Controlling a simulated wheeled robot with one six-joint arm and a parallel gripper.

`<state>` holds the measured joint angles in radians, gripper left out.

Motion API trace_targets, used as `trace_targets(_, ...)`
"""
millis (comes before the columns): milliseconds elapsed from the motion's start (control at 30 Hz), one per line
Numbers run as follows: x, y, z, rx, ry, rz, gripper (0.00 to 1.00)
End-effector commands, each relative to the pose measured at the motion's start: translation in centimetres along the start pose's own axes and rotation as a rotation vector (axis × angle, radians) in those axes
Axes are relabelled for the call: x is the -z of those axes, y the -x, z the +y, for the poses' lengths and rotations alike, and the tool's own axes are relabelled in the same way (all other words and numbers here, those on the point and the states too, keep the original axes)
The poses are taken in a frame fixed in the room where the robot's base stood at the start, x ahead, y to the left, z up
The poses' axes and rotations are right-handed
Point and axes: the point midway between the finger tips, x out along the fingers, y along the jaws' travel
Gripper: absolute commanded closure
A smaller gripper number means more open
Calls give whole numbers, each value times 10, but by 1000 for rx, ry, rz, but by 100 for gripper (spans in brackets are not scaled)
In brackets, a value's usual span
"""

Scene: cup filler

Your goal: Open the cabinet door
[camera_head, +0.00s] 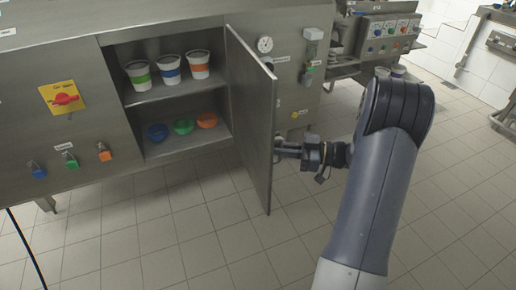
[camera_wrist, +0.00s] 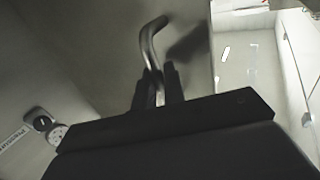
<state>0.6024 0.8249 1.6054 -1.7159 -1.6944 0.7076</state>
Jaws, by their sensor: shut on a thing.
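The cabinet door (camera_head: 249,118) stands wide open in the head view, swung out toward me on its right-hand hinge side. Its grey metal face (camera_wrist: 95,45) also fills much of the wrist view. A curved metal handle (camera_wrist: 152,40) sticks out from the door. My gripper (camera_wrist: 158,85) is shut on this handle, with the dark fingers on either side of the bar. In the head view my gripper (camera_head: 284,149) is at the door's outer side, and the handle is mostly hidden there.
The open cabinet shows a shelf (camera_head: 170,91) with several cups, including a green-banded cup (camera_head: 138,75), above several small coloured bowls, including a green bowl (camera_head: 183,127). A gauge (camera_head: 265,44) and coloured controls sit right of the door. The tiled floor (camera_head: 170,240) in front is clear.

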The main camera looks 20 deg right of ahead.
Motion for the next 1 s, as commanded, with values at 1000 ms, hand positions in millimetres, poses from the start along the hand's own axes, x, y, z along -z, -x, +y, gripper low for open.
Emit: trace_targets(1000, 2, 32, 28, -4, 4, 1, 74)
